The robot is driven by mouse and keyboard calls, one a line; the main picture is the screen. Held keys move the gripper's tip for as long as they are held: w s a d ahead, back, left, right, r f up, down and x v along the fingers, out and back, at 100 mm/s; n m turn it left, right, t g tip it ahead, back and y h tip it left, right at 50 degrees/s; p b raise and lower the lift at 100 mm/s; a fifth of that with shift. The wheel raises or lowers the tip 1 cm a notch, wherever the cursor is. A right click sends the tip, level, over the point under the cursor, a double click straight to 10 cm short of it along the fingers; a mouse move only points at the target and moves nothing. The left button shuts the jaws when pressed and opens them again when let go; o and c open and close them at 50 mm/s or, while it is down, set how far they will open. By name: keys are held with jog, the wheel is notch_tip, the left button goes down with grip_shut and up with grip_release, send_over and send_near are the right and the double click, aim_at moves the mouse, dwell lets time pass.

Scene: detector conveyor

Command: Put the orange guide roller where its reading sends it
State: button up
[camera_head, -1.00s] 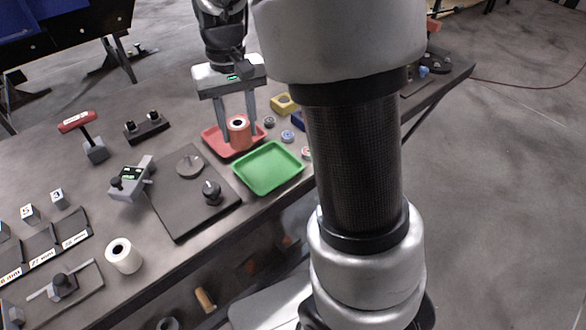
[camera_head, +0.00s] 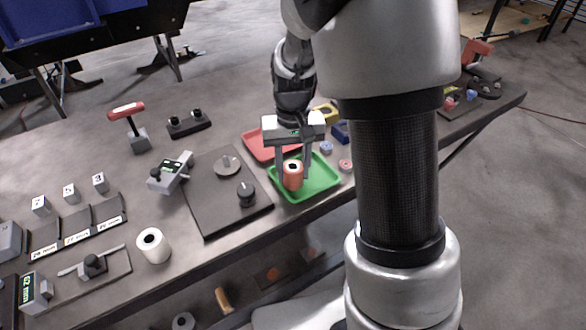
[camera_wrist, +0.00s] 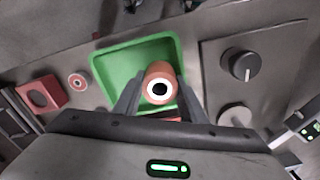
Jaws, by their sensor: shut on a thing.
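The orange guide roller (camera_head: 292,176) is a short upright cylinder with a white-rimmed dark bore on top. My gripper (camera_head: 293,180) is shut on it, one finger on each side. In the head view the roller is over the green tray (camera_head: 326,182). The wrist view shows the roller (camera_wrist: 159,86) between the fingers, over the green tray (camera_wrist: 105,69). I cannot tell whether its base touches the tray floor. The red tray (camera_head: 255,147) lies just behind the green one, partly hidden by my gripper.
A dark plate with a knob (camera_head: 246,190) and a round disc (camera_head: 227,166) lies left of the trays. A grey gauge with a green display (camera_head: 170,174) stands beside it. A white roller (camera_head: 153,246) stands near the front edge. Small parts lie right of the trays.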

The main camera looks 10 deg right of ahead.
jog(key=o, duration=1.2)
jog(key=shift+f, duration=0.1)
jog(key=shift+c, duration=0.2)
notch_tip(320, 180, up, 11)
jog(key=p, duration=0.1)
jog(key=s+r+t, duration=0.2)
jog(key=s+r, duration=0.3)
jog(key=s, duration=0.4)
jog(key=s+r+n+t, duration=0.1)
jog(key=s+r+t, duration=0.2)
jog(key=s, duration=0.6)
jog(key=shift+d+r+t, duration=0.3)
jog(key=shift+d+r, duration=0.15)
jog(key=shift+r, duration=0.45)
